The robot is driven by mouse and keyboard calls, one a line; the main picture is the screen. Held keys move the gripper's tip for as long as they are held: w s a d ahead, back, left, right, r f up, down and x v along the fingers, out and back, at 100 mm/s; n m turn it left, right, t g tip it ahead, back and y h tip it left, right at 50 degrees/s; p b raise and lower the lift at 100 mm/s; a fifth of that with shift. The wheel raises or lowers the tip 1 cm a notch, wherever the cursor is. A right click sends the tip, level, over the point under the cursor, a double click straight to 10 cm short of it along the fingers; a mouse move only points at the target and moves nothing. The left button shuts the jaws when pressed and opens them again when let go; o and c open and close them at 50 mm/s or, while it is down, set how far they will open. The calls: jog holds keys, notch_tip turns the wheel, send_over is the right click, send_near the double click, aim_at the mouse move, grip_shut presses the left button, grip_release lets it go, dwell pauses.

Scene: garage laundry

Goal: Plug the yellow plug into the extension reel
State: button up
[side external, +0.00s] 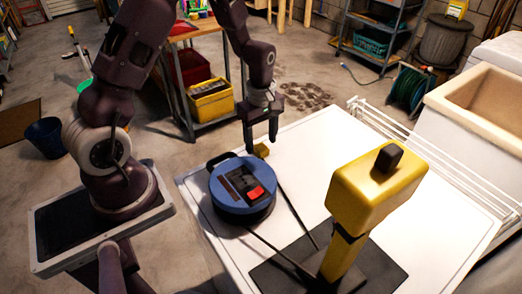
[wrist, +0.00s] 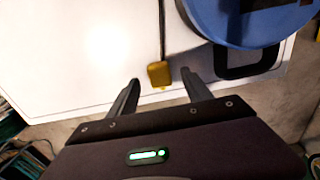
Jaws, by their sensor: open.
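The yellow plug (side external: 261,150) lies on the white top, just behind the extension reel in the side external view. In the wrist view the yellow plug (wrist: 159,73) shows with its dark cord running away from my gripper. The blue extension reel (side external: 242,188) lies flat, with a dark panel and a red switch on top. It shows partly in the wrist view (wrist: 245,30), at the upper right. My gripper (side external: 262,138) is open and points down at the plug. In the wrist view its fingertips (wrist: 160,78) are apart, one on each side of the plug's near end. Contact cannot be told.
A yellow post-like device (side external: 372,190) with a black knob stands on a dark mat (side external: 385,268) at the front. Dark cords (side external: 296,215) cross the white top (side external: 330,140). The right part of the top is clear. A white rack (side external: 425,155) and tub stand beyond.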

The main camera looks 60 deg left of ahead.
aim_at(261, 147)
notch_tip(261, 147, down, 3)
jog(key=shift+r, duration=0.15)
grip_shut()
jog(key=shift+r, duration=0.15)
notch_tip(261, 147, up, 10)
dwell(0.6)
